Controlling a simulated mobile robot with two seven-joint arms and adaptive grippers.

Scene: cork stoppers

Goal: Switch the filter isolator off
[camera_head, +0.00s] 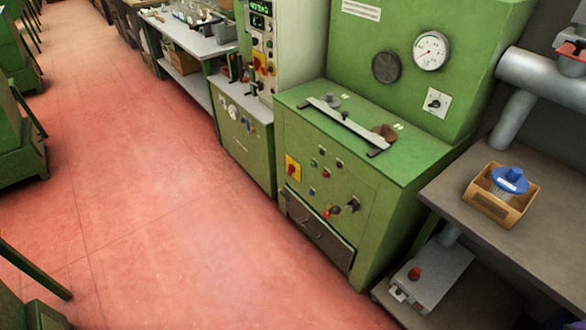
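Neither of my grippers shows in the head view. Several switches show, and I cannot read a label naming any as the filter isolator. A red rotary handle on a yellow plate (293,168) is at the upper left of the green machine's front panel. A dark rotary switch on a pale square plate (436,103) is on the machine's upright back panel, below a round white gauge (431,51). Another red and yellow switch (259,59) is on the control cabinet behind. The switch positions are too small to tell.
The green machine (372,215) stands in the middle right. A grey bench (455,205) at right holds a wooden box (477,207) with a blue-topped item (510,180). Below it is a grey unit with a red knob (414,273). The red floor (160,200) at left is open.

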